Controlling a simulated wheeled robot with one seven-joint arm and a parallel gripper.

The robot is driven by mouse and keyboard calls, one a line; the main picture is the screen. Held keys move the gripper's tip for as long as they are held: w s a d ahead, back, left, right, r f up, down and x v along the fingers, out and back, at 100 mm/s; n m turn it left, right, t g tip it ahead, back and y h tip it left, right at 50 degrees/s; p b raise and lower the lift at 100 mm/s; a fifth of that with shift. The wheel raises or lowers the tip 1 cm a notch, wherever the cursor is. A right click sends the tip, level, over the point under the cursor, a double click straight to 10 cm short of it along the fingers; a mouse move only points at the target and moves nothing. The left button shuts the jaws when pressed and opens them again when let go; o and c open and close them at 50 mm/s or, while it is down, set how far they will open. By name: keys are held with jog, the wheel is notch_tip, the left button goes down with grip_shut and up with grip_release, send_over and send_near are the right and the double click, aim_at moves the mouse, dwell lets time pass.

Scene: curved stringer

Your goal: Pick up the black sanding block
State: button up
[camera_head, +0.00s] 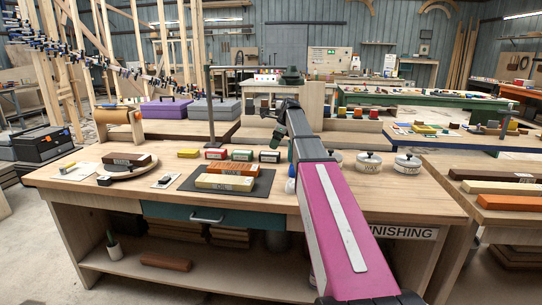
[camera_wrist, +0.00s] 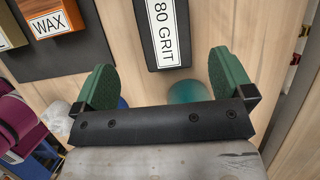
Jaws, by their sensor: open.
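The black sanding block (camera_wrist: 166,30) lies on the wooden bench at the top middle of the wrist view, with a white label reading "80 GRIT". Its far end is cut off by the frame edge. My gripper (camera_wrist: 163,68) has two green fingers spread wide, one to each side of the block's line. Nothing is held between them. The block's near end appears just ahead of the fingertips. In the head view my gripper (camera_head: 284,142) hangs over the bench, partly hidden by my arm.
A brown block labelled WAX (camera_wrist: 52,17) lies on a dark mat left of the sanding block. Blocks on the mat (camera_head: 262,190), small boxes (camera_head: 243,155) and white lidded tins (camera_head: 407,164) stand on the bench. A dark labelled block (camera_head: 128,160) rests on a plate.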

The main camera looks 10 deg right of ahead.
aim_at(270, 153)
jog(key=shift+w, duration=0.25)
jog(key=shift+w+f, duration=0.1)
jog(key=shift+f, duration=0.1)
jog(key=shift+x, duration=3.45)
jog(key=shift+f, duration=0.25)
jog(key=c, duration=1.2)
jog(key=shift+o, duration=0.2)
jog(key=shift+r, duration=0.1)
